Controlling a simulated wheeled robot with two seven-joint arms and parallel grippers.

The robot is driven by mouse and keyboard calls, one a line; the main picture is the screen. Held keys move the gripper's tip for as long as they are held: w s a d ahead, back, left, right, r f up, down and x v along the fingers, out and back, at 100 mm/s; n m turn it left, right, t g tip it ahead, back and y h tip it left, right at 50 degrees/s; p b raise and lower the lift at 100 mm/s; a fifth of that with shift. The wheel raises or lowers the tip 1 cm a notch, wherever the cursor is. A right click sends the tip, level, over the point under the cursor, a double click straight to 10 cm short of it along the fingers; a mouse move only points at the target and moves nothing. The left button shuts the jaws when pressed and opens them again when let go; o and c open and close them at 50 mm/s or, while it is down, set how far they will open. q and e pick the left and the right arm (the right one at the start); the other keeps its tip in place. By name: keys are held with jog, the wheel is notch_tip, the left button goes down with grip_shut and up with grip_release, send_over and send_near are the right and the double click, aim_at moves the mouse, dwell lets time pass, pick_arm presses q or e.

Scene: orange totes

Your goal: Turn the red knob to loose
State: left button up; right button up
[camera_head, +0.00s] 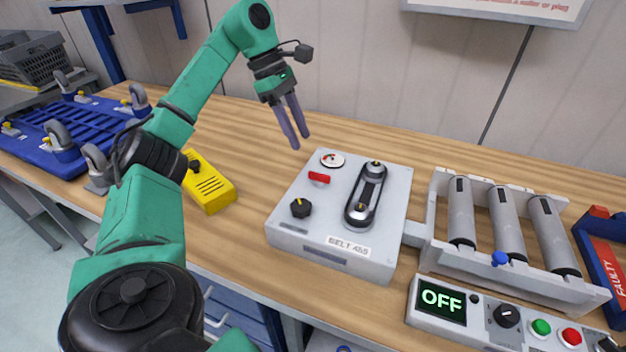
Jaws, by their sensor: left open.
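The red knob (319,177) is a small bar on the top of a grey-white box (293,230) labelled BELT 455. It sits just below a round dial (332,159) and above a black knob (301,207). A black belt on two pulleys (365,195) lies to its right. My left gripper (300,141) is above and behind the box, up and left of the red knob, with its two purple-grey fingers pointing down. The fingers are apart and hold nothing. My right gripper is out of the picture.
A yellow device (208,184) lies left of the box. A roller unit (433,226) stands to the right, with a control panel (425,315) reading OFF in front. A blue wheeled frame (35,137) is at the far left. Bare wood lies between yellow device and box.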

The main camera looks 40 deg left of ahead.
aim_at(316, 173)
pick_arm(q)
jog(key=x, duration=0.9)
jog(key=shift+w+f+b, duration=0.15)
jog(key=shift+f+b, duration=0.05)
jog(key=shift+b, duration=0.15)
grip_shut()
